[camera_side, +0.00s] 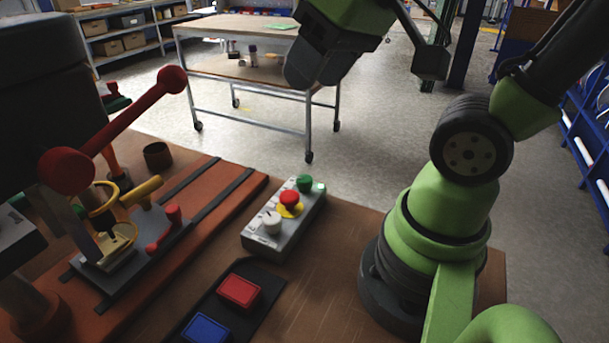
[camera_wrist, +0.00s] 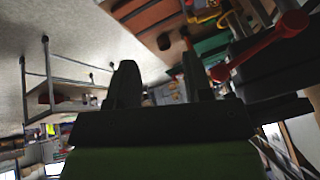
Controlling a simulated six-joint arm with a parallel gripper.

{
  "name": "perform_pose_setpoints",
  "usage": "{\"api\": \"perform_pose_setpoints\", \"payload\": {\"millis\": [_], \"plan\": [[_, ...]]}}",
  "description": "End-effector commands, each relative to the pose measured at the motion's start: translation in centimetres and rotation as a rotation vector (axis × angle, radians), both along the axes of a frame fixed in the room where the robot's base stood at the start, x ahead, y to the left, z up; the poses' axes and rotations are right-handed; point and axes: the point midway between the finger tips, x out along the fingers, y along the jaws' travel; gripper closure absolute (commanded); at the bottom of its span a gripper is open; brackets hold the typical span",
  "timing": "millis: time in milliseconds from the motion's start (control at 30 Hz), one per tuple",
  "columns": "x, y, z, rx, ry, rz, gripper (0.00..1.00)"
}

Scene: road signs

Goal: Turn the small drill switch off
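A grey control box (camera_side: 284,219) stands on the brown bench, with a green button (camera_side: 304,183), a red mushroom button (camera_side: 289,199) on a yellow base, and a white knob (camera_side: 271,222). The knob's setting is too small to read. I cannot tell which control is the small drill switch. The drill press has a red-knobbed lever (camera_side: 125,128) at the left; it also shows in the wrist view (camera_wrist: 262,45). My gripper (camera_wrist: 158,62) has its two dark fingers apart with nothing between them. My arm's end is high above the bench, well away from the box.
A red block (camera_side: 239,290) and a blue block (camera_side: 205,329) sit on a black mat in front of the box. A clamp with yellow and red handles (camera_side: 140,215) stands on the orange plate. A wheeled table (camera_side: 250,70) is behind. Bare bench lies right of the box.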

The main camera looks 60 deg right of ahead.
Motion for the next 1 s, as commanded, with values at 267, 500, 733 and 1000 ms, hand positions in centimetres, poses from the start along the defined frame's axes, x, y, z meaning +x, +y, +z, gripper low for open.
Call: {"api": "perform_pose_setpoints", "payload": {"millis": [267,500,733,1000], "plan": [[5.4,-5.4,-6.3,-0.183,0.267,0.219,0.54],[6.9,-9.3,-12.6,-0.222,0.431,0.422,0.54],[6.9,-10.4,-15.1,-0.222,0.477,0.499,0.54],[6.8,-10.3,-19.2,-0.218,0.481,0.501,0.54]]}}
